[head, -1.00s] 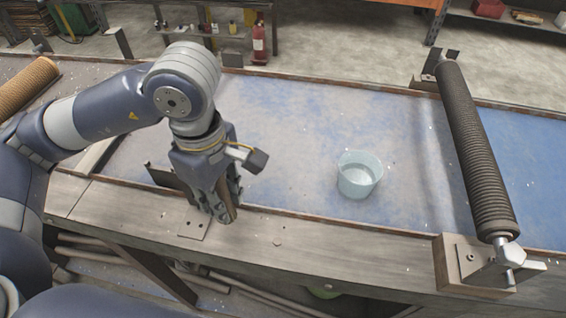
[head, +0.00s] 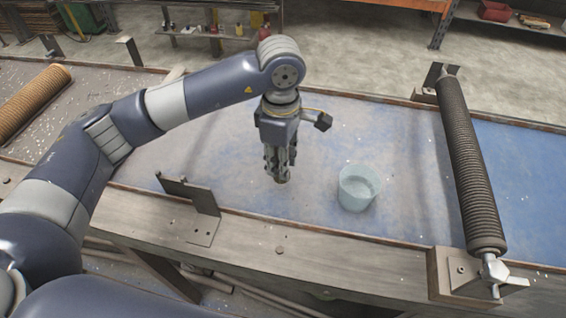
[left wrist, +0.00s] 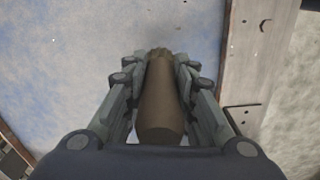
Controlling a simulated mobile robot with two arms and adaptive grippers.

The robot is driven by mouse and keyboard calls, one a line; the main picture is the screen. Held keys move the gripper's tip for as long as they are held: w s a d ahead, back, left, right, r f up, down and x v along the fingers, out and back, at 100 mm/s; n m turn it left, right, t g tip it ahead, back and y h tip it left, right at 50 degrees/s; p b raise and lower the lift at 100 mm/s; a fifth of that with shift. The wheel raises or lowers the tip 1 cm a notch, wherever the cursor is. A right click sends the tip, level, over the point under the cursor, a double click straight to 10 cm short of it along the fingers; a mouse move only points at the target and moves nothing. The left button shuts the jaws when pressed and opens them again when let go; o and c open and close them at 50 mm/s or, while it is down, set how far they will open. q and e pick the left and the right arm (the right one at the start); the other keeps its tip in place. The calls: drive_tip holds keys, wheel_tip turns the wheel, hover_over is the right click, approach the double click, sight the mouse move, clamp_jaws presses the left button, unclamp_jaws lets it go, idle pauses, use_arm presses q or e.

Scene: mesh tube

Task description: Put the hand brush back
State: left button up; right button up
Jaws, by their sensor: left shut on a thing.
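My left gripper (head: 280,172) points down over the blue-grey surface, left of the clear bluish cup. In the left wrist view it is shut on the hand brush (left wrist: 160,100), whose brown handle lies between the fingers (left wrist: 160,85). A ragged tan end shows at the far end of the handle. In the head view the fingers hide nearly all of the brush. My right gripper is not in view.
The cup (head: 358,188) stands on the bench bed (head: 410,190). A dark metal bracket (head: 195,197) rises from the front rail (head: 330,245). A dark ribbed roller (head: 467,150) crosses the bed at right; a tan roller (head: 32,100) lies at far left.

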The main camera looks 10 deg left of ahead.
use_arm(q)
drive_tip(key=shift+w+d+f, duration=0.1)
drive_tip(key=shift+w+f, duration=0.05)
drive_tip(key=shift+w, duration=0.15)
wheel_tip(320, 180, down, 3)
drive_tip(key=shift+s+r+p, duration=0.1)
drive_tip(key=shift+p, duration=0.85)
drive_tip(key=shift+f, duration=0.25)
drive_tip(key=shift+f+b, duration=0.25)
drive_tip(key=shift+b, duration=0.15)
drive_tip(key=o, duration=1.1)
drive_tip(key=shift+r, duration=0.1)
drive_tip(key=shift+c, duration=0.2)
